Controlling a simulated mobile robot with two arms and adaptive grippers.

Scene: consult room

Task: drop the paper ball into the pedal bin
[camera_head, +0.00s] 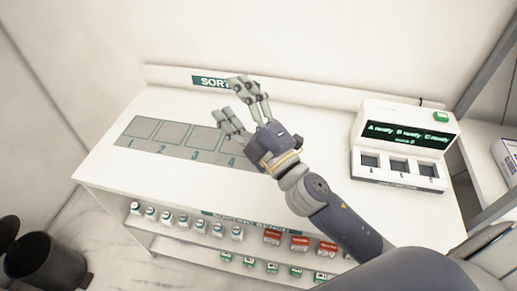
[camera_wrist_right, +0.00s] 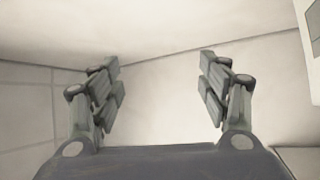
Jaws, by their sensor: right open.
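The pedal bin (camera_head: 45,262) is a dark round bin on the floor at the lower left in the head view. Its lid (camera_head: 8,232) looks raised at the picture's left edge, and its inside is dark. No paper ball shows in either view. My right gripper (camera_head: 238,103) is above the white counter, over the numbered grey squares, far to the right of the bin. It is open. In the right wrist view its fingers (camera_wrist_right: 160,85) stand wide apart with nothing between them. My left gripper is not in view.
The white counter (camera_head: 110,165) has numbered grey squares (camera_head: 175,140) and a device (camera_head: 400,150) with a green-lit screen at the right. Below, shelves hold several white-capped jars (camera_head: 167,217) and red boxes (camera_head: 300,243). Marble floor (camera_head: 105,235) lies between bin and counter.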

